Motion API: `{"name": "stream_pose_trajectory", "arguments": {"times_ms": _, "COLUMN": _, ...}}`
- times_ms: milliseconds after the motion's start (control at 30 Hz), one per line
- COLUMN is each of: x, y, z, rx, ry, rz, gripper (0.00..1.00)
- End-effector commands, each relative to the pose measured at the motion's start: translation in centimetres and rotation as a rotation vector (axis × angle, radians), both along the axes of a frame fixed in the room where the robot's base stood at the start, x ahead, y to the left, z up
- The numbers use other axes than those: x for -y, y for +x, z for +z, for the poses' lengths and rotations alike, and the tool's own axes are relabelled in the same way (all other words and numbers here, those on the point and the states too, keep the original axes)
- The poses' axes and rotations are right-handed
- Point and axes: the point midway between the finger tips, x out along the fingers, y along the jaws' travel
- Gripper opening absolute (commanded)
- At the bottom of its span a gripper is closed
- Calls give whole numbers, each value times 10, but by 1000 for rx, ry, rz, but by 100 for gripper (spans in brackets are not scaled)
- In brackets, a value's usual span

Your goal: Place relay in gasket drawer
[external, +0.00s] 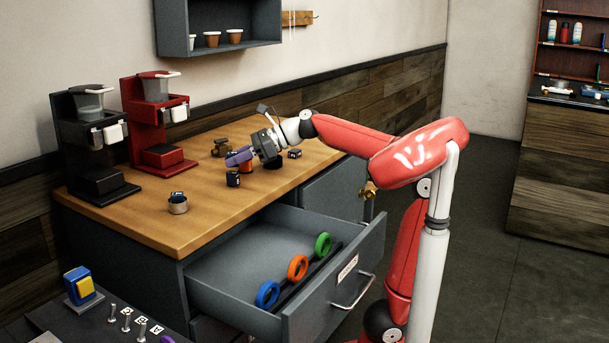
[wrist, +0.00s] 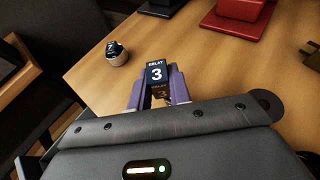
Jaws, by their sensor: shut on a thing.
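My gripper (external: 239,158) is over the wooden counter, its purple fingers pointing left. In the wrist view, the fingers (wrist: 157,88) are shut on a dark block, the relay (wrist: 156,73), labelled "RELAY 3". In the external view the held relay is hard to make out; a small dark block (external: 233,179) shows just below the fingers, and I cannot tell if it is the same one. The gasket drawer (external: 225,272) is pulled open below the counter, right of and lower than the gripper. Blue (external: 267,294), orange (external: 298,267) and green (external: 323,244) rings stand along a dark bar in it.
A small cup holding a dark-blue block (external: 178,204) stands on the counter (external: 130,225); it also shows in the wrist view (wrist: 116,54). Black (external: 95,150) and red (external: 158,125) brewers stand at the back left. The drawer floor behind the rings is clear.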

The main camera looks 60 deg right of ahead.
Motion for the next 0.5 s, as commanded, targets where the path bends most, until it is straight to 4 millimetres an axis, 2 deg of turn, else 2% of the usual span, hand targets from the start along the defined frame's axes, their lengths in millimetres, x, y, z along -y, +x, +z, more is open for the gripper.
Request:
{"name": "stream_pose_trajectory", "arguments": {"times_ms": 100, "x": -55, "y": -30, "z": -12, "rx": -3, "ry": 0, "rz": 190, "gripper": 0}}
{"name": "stream_pose_trajectory", "arguments": {"times_ms": 300, "x": -138, "y": -89, "z": -27, "rx": -1, "ry": 2, "rz": 520, "gripper": 0}}
{"name": "stream_pose_trajectory", "arguments": {"times_ms": 400, "x": -167, "y": -114, "z": -32, "rx": 0, "ry": 2, "rz": 650, "gripper": 0}}
{"name": "stream_pose_trajectory", "arguments": {"times_ms": 500, "x": -187, "y": -133, "z": -36, "rx": 1, "ry": 2, "rz": 743, "gripper": 0}}
